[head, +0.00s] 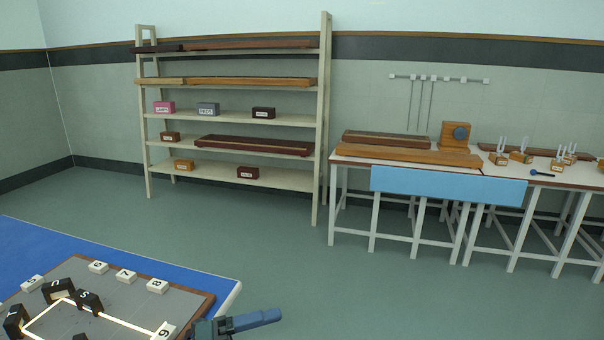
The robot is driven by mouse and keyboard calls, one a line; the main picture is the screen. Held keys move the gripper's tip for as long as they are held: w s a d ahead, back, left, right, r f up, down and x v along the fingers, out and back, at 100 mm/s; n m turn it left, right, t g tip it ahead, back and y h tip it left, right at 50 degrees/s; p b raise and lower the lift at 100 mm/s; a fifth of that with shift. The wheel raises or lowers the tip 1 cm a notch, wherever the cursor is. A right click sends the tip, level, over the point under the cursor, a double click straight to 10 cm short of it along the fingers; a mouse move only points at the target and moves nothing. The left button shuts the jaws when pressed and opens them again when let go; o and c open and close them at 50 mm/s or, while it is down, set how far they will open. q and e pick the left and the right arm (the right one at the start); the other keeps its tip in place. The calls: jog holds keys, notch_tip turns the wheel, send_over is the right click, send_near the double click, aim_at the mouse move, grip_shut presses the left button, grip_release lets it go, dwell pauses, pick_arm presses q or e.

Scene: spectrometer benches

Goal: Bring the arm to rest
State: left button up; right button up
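Part of a dark blue-grey gripper (238,322), which I take to be my left one, shows at the bottom edge, left of centre. It is beside the right corner of the board on the blue-topped table, over the floor in the picture. A blue finger-like part points right. Most of the gripper and its arm is cut off by the frame, so I cannot tell whether it is open or shut. I see nothing held in it. My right gripper is not in view.
A blue table (190,268) at lower left bears a grey board (120,290) with numbered white blocks, black blocks and a bright line. A shelf rack (230,120) stands at the back. A white bench (500,170) with tuning forks is at right. The green floor (400,295) between is clear.

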pick_arm(q)
jog(key=s+a+f+n+t+y+p, duration=0.1)
jog(key=s+f+n+y, duration=0.4)
jog(key=n, duration=0.5)
jog(key=s+a+f+n+t+y, duration=0.2)
jog(key=s+a+f+n+y, duration=0.2)
jog(key=n, duration=0.5)
jog(key=s+a+f+n+t+y+p, duration=0.1)
jog(key=s+a+f+n+t+y, duration=0.1)
jog(key=s+f+n+y, duration=0.3)
notch_tip(320, 180, down, 4)
jog(key=a+n+y, duration=0.1)
jog(key=n, duration=0.4)
jog(key=shift+s+a+r+n+p, duration=0.25)
jog(key=shift+s+n+p, duration=0.05)
jog(key=shift+s+p, duration=0.05)
